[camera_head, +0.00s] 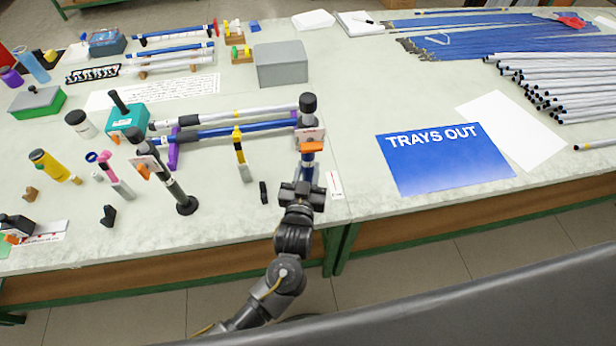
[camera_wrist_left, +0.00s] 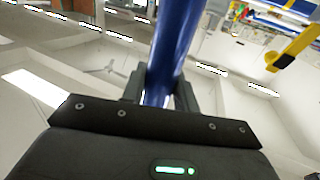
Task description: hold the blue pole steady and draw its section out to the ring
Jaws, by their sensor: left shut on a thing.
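The blue pole (camera_head: 308,174) stands roughly upright near the table's front edge, with an orange collar (camera_head: 311,147), a pale block and a black top end (camera_head: 308,104) above it. My left gripper (camera_head: 302,190) is shut around its lower blue part. The left wrist view shows the blue tube (camera_wrist_left: 176,45) between the fingers (camera_wrist_left: 158,92). I cannot make out a ring on this pole; its lower end is hidden by the gripper. My right gripper is in neither view.
Another blue pole (camera_head: 225,132) and a silver pole (camera_head: 225,116) lie behind it on purple rests. A dark upright pole (camera_head: 170,180) stands to the left, a yellow tool (camera_head: 239,145) nearer. A blue TRAYS OUT sheet (camera_head: 445,170) lies right.

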